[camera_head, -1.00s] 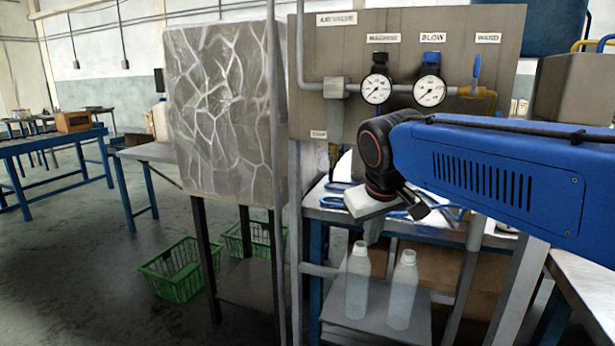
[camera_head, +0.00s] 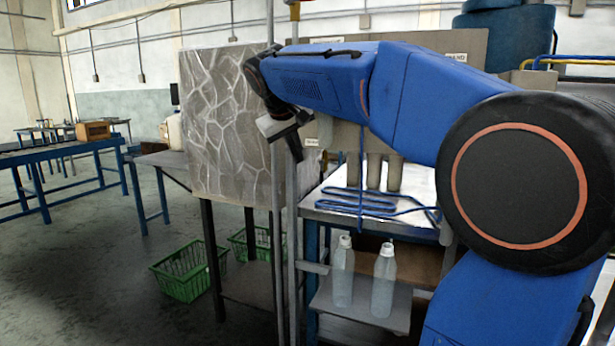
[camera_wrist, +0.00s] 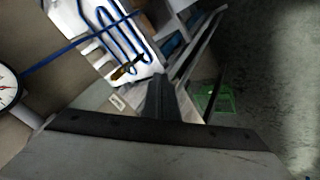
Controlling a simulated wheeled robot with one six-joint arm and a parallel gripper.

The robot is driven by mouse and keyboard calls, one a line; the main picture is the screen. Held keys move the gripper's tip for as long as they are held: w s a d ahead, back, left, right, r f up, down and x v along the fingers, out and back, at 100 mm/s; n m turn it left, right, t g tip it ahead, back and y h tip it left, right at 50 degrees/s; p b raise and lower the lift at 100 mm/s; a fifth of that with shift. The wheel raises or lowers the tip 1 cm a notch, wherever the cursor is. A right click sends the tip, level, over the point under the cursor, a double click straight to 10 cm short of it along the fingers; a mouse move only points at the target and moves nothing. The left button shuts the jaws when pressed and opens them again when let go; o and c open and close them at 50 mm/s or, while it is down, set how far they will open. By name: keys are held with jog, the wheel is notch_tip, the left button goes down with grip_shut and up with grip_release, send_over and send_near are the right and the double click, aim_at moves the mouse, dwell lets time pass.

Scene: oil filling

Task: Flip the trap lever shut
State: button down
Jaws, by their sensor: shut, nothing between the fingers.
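My gripper (camera_head: 296,152) hangs at the left edge of the panel, in front of the upright pole, with its fingers together and empty. In the wrist view its dark fingers (camera_wrist: 165,92) point up the picture from the wide bar at the bottom. A small white label (camera_head: 312,141) sits low on the panel, just right of the gripper; it also shows in the wrist view (camera_wrist: 117,102). Near it in the wrist view is a small brass-coloured fitting (camera_wrist: 122,72), possibly the trap lever, apart from the fingers. The lever is not discernible in the head view.
A grey stone-patterned box (camera_head: 220,125) on dark legs stands left of the gripper. A bench (camera_head: 412,224) carries blue tubing (camera_head: 360,208); two bottles (camera_head: 343,280) stand on the shelf below. Green crates (camera_head: 180,272) are on the floor. A gauge (camera_wrist: 8,84) shows in the wrist view.

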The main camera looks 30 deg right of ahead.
aim_at(322, 172)
dwell(0.3)
jog(key=w+d+f, duration=0.4)
jog(key=d+f, duration=0.4)
jog(key=shift+w+d, duration=0.2)
